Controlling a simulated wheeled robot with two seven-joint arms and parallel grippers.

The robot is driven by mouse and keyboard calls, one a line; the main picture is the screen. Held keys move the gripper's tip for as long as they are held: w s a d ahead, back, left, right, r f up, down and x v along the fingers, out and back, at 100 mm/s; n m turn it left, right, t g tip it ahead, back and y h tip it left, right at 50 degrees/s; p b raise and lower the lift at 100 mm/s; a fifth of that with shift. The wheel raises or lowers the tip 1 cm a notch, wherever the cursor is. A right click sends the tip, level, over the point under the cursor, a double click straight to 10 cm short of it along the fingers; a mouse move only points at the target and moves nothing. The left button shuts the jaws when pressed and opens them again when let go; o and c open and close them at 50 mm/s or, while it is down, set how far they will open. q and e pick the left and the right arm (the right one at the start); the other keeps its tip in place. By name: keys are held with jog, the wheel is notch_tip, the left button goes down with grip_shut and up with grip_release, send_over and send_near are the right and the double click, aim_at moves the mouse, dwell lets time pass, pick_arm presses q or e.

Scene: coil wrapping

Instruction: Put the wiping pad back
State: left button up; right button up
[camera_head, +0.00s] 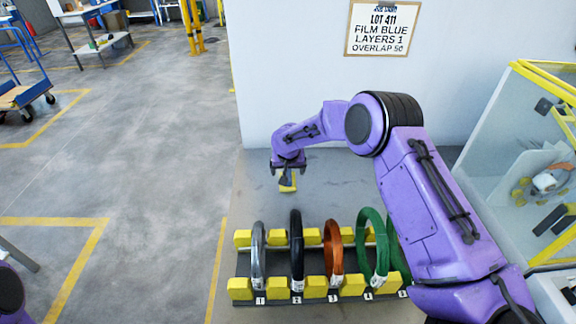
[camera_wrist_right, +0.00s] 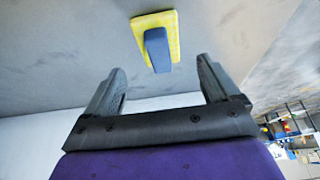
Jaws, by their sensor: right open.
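The wiping pad (camera_wrist_right: 172,22) is a yellow slab with a blue-grey block handle (camera_wrist_right: 157,50). In the wrist view it lies on a grey surface just beyond my right fingertips. In the head view its yellow part (camera_head: 288,186) shows on the grey table top, partly hidden by my right gripper (camera_head: 287,176). My right gripper (camera_wrist_right: 160,72) is open, its fingers spread wide, with the handle in line with the gap between them. Nothing is between the fingers. My left gripper is out of view; only a bit of purple arm shows at the lower left.
A rack (camera_head: 312,293) with yellow blocks holds several coils upright: grey (camera_head: 258,252), black (camera_head: 296,250), orange (camera_head: 333,250) and green (camera_head: 372,245). A sign (camera_head: 383,28) hangs on the white wall behind. A clear-walled, yellow-framed enclosure (camera_head: 520,130) stands at right.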

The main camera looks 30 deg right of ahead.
jog(key=v, duration=0.6)
jog(key=shift+b, duration=0.3)
